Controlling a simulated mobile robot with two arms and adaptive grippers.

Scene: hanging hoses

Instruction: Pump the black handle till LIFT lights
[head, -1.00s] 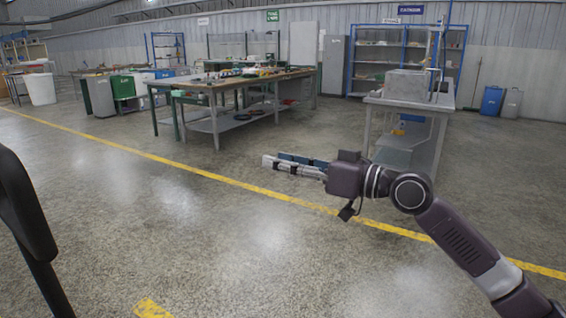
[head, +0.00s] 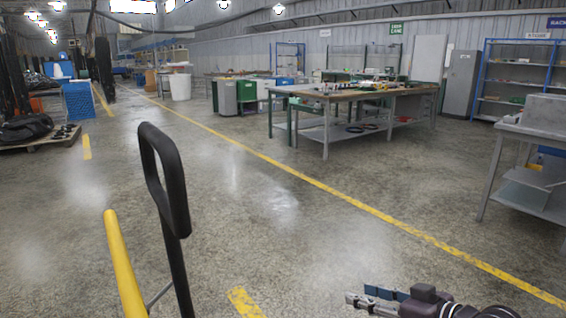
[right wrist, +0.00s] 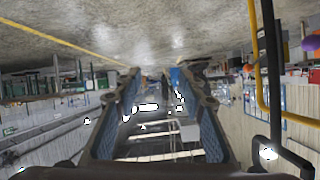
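The black handle (head: 165,180) is an upright loop on a black bar, left of centre in the head view. A yellow bar (head: 122,265) rises beside it on its left. The black handle's bar (right wrist: 273,75) and the yellow bar (right wrist: 258,60) also show at the right of the upside-down right wrist view. My right gripper (head: 364,297) is low in the head view, to the right of the handle and apart from it. In the right wrist view its blue-padded fingers (right wrist: 158,78) stand apart with nothing between them. My left gripper is out of view. No LIFT light is visible.
A workbench (head: 330,94) with small items stands at the back, and a grey table (head: 515,127) at the right. A pallet (head: 42,140) with a black bag lies far left. A yellow line (head: 330,188) crosses the floor. The floor around the handle is clear.

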